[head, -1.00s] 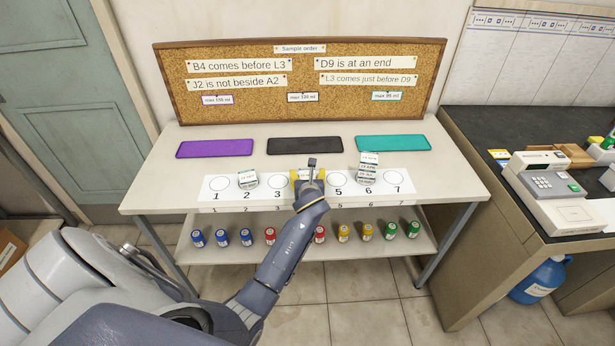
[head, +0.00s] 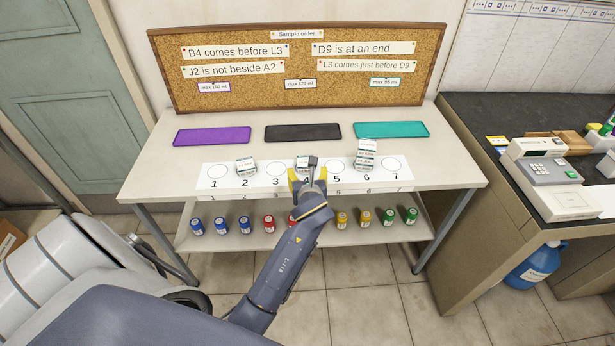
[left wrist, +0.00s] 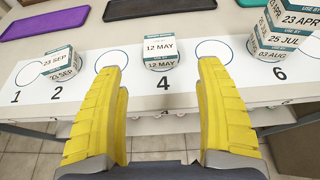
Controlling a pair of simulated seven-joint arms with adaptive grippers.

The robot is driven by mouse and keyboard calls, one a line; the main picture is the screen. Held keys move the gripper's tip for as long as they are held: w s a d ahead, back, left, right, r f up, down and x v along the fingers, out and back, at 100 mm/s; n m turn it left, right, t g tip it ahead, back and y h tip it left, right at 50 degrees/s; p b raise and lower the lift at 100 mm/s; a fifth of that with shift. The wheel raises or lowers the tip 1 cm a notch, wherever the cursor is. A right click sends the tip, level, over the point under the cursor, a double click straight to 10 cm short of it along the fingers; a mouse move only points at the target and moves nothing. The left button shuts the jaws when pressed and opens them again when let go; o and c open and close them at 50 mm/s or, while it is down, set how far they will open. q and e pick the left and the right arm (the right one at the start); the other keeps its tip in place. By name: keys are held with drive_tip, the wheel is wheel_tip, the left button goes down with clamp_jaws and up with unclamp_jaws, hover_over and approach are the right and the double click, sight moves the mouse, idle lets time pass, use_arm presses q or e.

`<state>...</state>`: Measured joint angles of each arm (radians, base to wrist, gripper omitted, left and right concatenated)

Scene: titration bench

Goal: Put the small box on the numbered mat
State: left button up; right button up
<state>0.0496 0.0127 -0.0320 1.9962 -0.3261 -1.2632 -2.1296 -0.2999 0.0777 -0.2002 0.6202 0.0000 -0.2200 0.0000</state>
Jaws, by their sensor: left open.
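A small white and teal box (head: 302,161) marked 12 MAY stands on the numbered mat (head: 260,182), at spot 4; it also shows in the left wrist view (left wrist: 160,52). My left gripper (head: 307,180) is open on the near side of this box. In the left wrist view its yellow fingers (left wrist: 161,75) are spread wide with nothing between them, and the box stands beyond the tips. Another small box (left wrist: 62,62) marked 23 SEP stands at spot 2. Several boxes (left wrist: 278,38) are stacked at spot 6. My right gripper is out of view.
Purple (head: 212,136), black (head: 303,132) and teal (head: 391,130) trays lie behind the mat, empty. A cork board (head: 297,70) stands at the back. Colored-label bottles (head: 246,237) line the lower shelf. Spots 1, 3, 5 and 7 are bare.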

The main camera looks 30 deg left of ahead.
use_arm(q)
drive_tip(key=s+d+f+n+t+h, duration=0.1)
drive_tip(key=d+f+n+h, duration=0.2)
drive_tip(key=d+f+n, duration=0.25)
drive_tip(key=s+d+f+n+h, duration=0.2)
drive_tip(key=d+f+n+h, duration=0.1)
drive_tip(key=d+f+n, duration=0.3)
drive_tip(key=s+d+f+n+g, duration=0.1)
drive_tip(key=s+f, duration=0.2)
drive_tip(key=f, duration=0.5)
drive_tip(key=s+f+n+g+h, duration=0.15)
drive_tip(key=s+f, duration=0.25)
drive_tip(key=f, duration=0.4)
drive_tip(key=s+d+f+n+g, duration=0.1)
drive_tip(key=s+f+n, duration=0.15)
drive_tip(key=f, duration=0.45)
drive_tip(key=s+a+f+n+g, duration=0.1)
drive_tip(key=s+f+n+g, duration=0.3)
drive_tip(key=s+f, duration=1.6)
drive_tip(key=s+a+f+n+g, duration=0.1)
drive_tip(key=s+f+n, duration=0.1)
drive_tip(key=s, duration=0.9)
drive_tip(key=s+a+f+n+g, duration=0.2)
drive_tip(key=s+f+n, duration=0.1)
drive_tip(key=s, duration=0.8)
